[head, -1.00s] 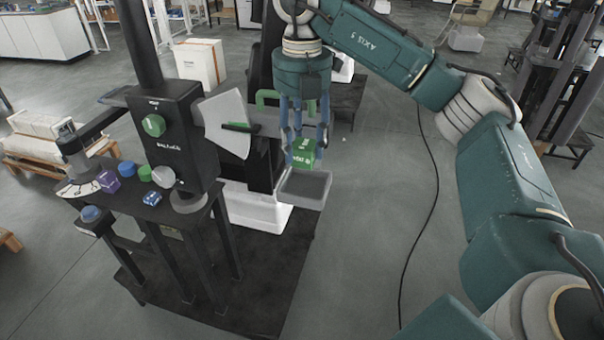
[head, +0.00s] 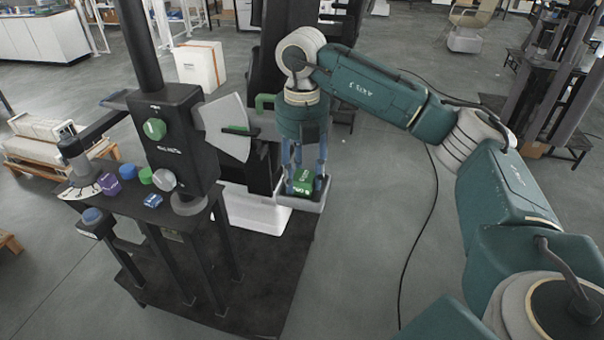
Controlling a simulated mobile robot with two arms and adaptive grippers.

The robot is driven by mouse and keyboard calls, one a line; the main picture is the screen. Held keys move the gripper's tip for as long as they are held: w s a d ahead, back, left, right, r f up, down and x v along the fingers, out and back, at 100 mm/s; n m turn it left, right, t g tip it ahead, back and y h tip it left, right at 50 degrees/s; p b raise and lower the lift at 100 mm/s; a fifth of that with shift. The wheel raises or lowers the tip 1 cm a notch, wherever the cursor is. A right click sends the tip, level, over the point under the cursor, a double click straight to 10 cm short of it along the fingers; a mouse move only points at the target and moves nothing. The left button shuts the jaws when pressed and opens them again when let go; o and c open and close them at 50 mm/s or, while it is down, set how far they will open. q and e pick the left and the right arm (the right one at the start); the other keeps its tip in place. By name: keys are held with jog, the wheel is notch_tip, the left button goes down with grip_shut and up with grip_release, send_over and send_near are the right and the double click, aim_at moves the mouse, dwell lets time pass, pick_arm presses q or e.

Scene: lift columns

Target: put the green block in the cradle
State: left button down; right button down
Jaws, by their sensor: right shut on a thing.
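The green block (head: 302,181) is between the fingers of my right gripper (head: 304,184), which is shut on it. The block is low, at the grey tray-like cradle (head: 309,206) on the column. The cradle's front and right rim show; the block and fingers hide most of its inside. I cannot tell whether the block touches the cradle floor. My left gripper is not in the head view.
Left of the cradle stands a black control box (head: 170,140) with a green knob and a grey fan-shaped plate (head: 228,130). Open floor lies to the right, crossed by a cable (head: 432,225).

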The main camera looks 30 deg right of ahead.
aim_at(301, 176)
jog(key=c, duration=1)
grip_release()
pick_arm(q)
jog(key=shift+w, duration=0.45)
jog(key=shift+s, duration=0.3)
pick_arm(e)
jog(key=shift+r, duration=0.15)
notch_tip(301, 176, up, 2)
jog(key=shift+r+b, duration=0.15)
jog(key=shift+b, duration=0.5)
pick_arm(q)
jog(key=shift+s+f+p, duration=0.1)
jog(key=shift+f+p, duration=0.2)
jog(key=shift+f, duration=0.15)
pick_arm(e)
notch_tip(301, 176, up, 10)
jog(key=shift+f, duration=0.25)
jog(key=shift+a, duration=0.15)
